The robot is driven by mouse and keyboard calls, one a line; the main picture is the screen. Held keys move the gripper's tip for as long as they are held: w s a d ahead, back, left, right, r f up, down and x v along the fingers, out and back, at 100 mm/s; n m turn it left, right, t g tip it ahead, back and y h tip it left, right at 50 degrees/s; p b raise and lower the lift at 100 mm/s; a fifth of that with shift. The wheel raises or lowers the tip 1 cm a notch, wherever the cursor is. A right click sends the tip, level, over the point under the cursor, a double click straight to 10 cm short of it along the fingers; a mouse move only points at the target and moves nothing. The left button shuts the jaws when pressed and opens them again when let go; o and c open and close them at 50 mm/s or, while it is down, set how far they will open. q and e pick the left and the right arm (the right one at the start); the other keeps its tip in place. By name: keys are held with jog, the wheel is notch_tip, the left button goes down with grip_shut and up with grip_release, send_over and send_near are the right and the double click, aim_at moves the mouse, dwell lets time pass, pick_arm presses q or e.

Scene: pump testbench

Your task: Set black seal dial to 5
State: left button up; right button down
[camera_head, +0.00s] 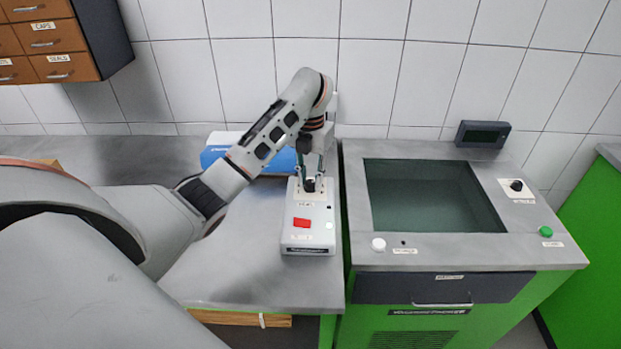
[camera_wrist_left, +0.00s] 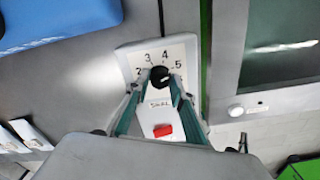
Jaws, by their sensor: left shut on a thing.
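The black seal dial (camera_head: 310,185) is on the top face of a light grey box (camera_head: 309,238). In the left wrist view the dial (camera_wrist_left: 160,75) sits on a white scale plate, with 2, 3, 4 and 5 readable around it and a SEAL label just below it. My left gripper (camera_head: 313,176) comes down over the dial from above. Its teal fingers (camera_wrist_left: 158,88) are on either side of the dial and shut on it. I cannot tell which number the dial's pointer faces. My right gripper is not in view.
A red button (camera_head: 302,223) is on the same box, near the dial. A blue and white box (camera_head: 215,150) lies behind my left arm. At right is a green-sided bench with a sunken basin (camera_head: 425,195), a black knob (camera_head: 516,185), a white button (camera_head: 378,244) and a green button (camera_head: 546,231).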

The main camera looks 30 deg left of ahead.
aim_at(310, 183)
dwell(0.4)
pick_arm(q)
jog(key=o, duration=1.1)
jog(key=shift+r, duration=3.7)
jog(key=shift+s, duration=0.15)
